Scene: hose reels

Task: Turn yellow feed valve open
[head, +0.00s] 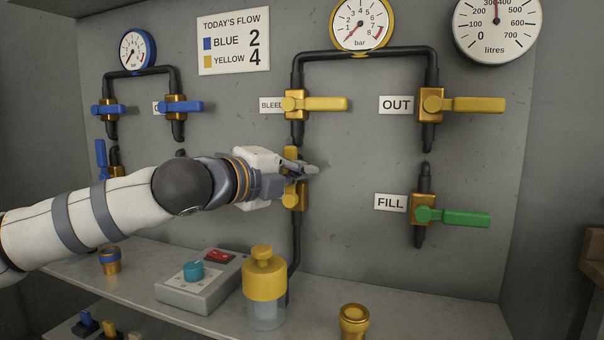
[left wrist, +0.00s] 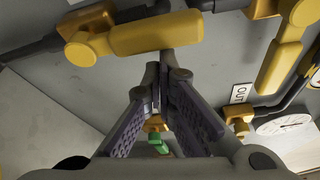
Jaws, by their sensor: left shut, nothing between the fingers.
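The yellow feed valve (head: 293,197) sits on the black pipe below the BLEED valve. My left gripper (head: 314,170) covers its middle and any label beside it. Its yellow handle (head: 291,154) stands upright, in line with the pipe. In the left wrist view the handle (left wrist: 155,34) crosses the top, its hub at the left. My left gripper (left wrist: 165,72) is shut and empty there, its fingertips close to the handle's side. In the head view the tips are just right of the handle; I cannot tell whether they touch. My right gripper is not in view.
The BLEED (head: 322,104) and OUT (head: 475,104) valves have yellow handles pointing right. The green FILL handle (head: 462,218) also points right. Blue valves (head: 183,107) are at left. A control box (head: 190,293) and a yellow-capped bottle (head: 264,283) stand on the shelf below.

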